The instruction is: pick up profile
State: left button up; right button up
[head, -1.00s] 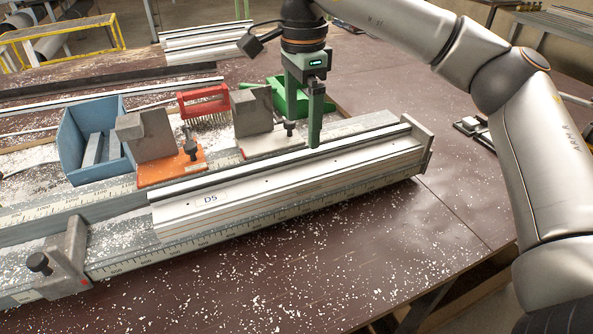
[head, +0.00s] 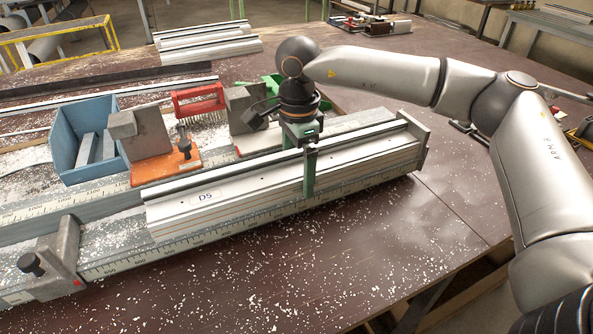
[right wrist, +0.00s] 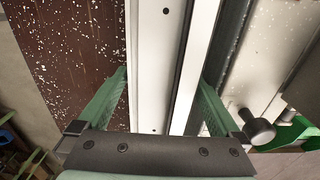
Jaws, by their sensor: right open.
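The profile (head: 240,188) is a long pale aluminium bar with a black strip along its top and a D5 label near its left end. It lies on the scaled rail of the clamp bench. My right gripper (head: 300,168) is over its right half, pointing down. In the right wrist view the open fingers (right wrist: 163,78) stand on either side of the profile (right wrist: 148,60), with a gap visible between them and its sides. In the head view the near finger hangs in front of the profile's near face; the far finger is mostly hidden. My left gripper is not seen.
Behind the profile stand a blue bin (head: 72,150), an orange-based clamp block (head: 150,172), a red brush (head: 199,97) and another grey block (head: 248,105). A grey end stop (head: 52,260) with a knob sits at the rail's left. The table (head: 400,240) in front holds only scattered chips.

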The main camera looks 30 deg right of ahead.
grip_shut()
jog(key=shift+r, duration=0.15)
dwell(0.6)
